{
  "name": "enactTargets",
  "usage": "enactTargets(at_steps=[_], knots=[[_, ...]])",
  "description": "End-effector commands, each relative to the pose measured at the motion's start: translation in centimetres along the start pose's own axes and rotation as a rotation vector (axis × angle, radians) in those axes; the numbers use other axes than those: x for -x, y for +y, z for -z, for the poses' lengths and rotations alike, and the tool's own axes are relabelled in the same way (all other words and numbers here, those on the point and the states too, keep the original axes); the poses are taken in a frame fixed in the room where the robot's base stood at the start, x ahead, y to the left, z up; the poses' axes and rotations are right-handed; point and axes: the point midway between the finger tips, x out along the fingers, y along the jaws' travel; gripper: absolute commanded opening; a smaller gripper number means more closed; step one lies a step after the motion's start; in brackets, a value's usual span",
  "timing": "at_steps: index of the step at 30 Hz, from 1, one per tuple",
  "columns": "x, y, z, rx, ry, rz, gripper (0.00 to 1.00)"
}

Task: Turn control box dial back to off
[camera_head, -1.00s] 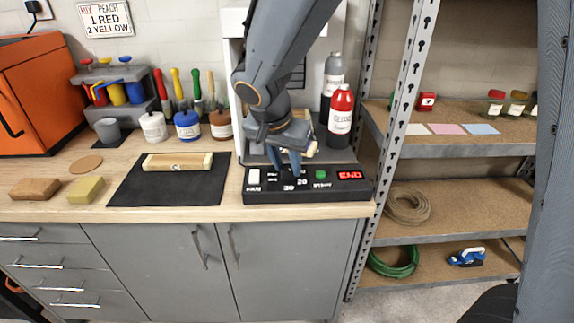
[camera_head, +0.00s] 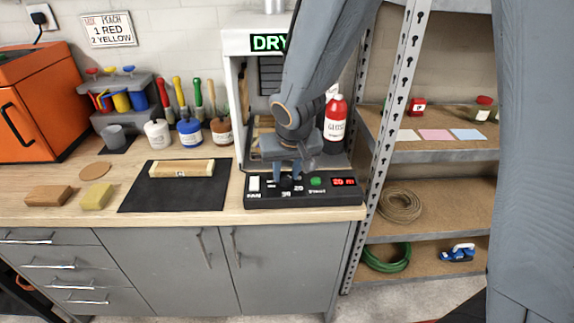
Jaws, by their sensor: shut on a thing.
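The black control box (camera_head: 330,200) lies along the counter's front right edge. It has a white switch (camera_head: 254,184) at its left, a green button (camera_head: 317,181), and a small red display (camera_head: 344,182) at its right end. Numbers 20 and 30 show around the dial (camera_head: 287,183). My gripper (camera_head: 288,178) points down over the dial and is shut on it, hiding most of it. The dial's exact pointing direction cannot be told. Behind the box stands a white drying cabinet with a green DRY sign (camera_head: 269,42).
A wooden block (camera_head: 181,168) lies on a black mat (camera_head: 150,199) left of the box. A red bottle (camera_head: 335,122) stands behind my gripper. A metal shelf unit (camera_head: 397,110) rises close to the right. Brushes and paint jars stand at the back left.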

Motion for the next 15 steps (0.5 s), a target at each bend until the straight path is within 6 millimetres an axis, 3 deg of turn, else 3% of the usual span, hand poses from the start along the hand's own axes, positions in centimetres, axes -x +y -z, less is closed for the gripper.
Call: enactTargets(at_steps=[15], knots=[[0.55, 0.24, 0.24, 0.167, 0.003, 0.063, 0.06]])
